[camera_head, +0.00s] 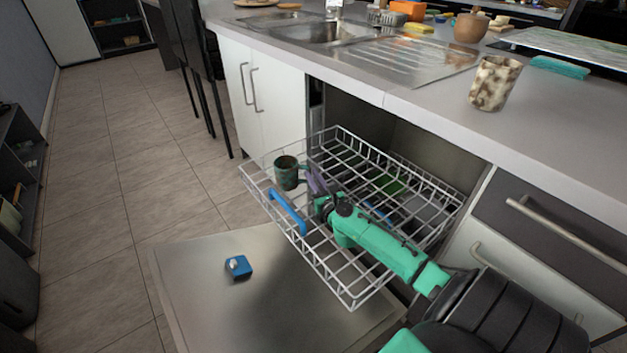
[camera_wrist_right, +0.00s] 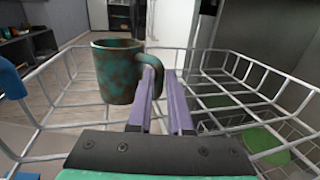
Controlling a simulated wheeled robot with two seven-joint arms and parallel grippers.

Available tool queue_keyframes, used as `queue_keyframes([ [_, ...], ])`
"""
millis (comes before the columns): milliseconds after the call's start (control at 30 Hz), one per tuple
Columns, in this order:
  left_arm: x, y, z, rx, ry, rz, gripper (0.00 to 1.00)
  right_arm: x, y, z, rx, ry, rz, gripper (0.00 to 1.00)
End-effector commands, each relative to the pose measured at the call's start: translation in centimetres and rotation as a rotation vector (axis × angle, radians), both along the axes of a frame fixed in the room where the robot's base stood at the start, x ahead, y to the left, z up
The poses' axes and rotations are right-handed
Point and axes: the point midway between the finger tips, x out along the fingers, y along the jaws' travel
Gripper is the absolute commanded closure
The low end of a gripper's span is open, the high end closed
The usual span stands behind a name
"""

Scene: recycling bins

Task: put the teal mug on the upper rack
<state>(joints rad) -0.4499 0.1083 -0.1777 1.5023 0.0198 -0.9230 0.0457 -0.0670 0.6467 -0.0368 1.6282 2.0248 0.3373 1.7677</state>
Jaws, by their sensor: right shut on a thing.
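The teal mug (camera_head: 286,172), mottled teal and dark brown, is upright at the left corner of the pulled-out upper rack (camera_head: 350,302), a white wire basket with a blue handle. My right gripper (camera_head: 313,181) is shut on the mug's handle from the right. In the right wrist view the mug (camera_wrist_right: 118,75) stands left of the purple fingers of my right gripper (camera_wrist_right: 166,85), and the handle is between them. The rack's wires (camera_wrist_right: 225,52) surround it. I cannot tell whether the mug's base touches the wires. My left gripper is not in view.
A green item (camera_head: 391,185) shows beneath the rack's wires. A mottled cup (camera_head: 495,83) stands on the counter (camera_head: 560,125) above. The rest of the rack looks empty.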

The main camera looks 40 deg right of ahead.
Motion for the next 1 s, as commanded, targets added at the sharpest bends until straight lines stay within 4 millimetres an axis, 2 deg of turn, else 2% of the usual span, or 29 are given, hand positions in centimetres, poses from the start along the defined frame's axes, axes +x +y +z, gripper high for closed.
queue_keyframes([
  [133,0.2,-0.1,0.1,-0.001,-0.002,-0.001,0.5,0.0,0.0,-0.1,0.001,-0.001,0.0,1.0],
  [167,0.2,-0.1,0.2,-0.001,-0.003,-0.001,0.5,0.0,0.0,-0.2,0.0,0.0,0.0,0.78],
  [200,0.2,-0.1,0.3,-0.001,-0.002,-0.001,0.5,0.0,0.0,-0.2,-0.001,0.0,0.0,0.63],
  [233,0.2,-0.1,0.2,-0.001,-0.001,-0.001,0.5,0.0,0.0,-0.1,-0.001,0.0,0.0,0.52],
  [633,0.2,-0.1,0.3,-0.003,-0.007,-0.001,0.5,-0.2,0.0,0.1,-0.001,0.001,0.001,0.52],
  [767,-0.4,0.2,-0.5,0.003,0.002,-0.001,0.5,-2.0,0.6,0.0,0.0,0.004,0.001,0.52],
  [1000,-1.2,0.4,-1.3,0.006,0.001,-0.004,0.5,-6.5,1.8,-0.2,0.001,0.003,0.0,0.52],
])
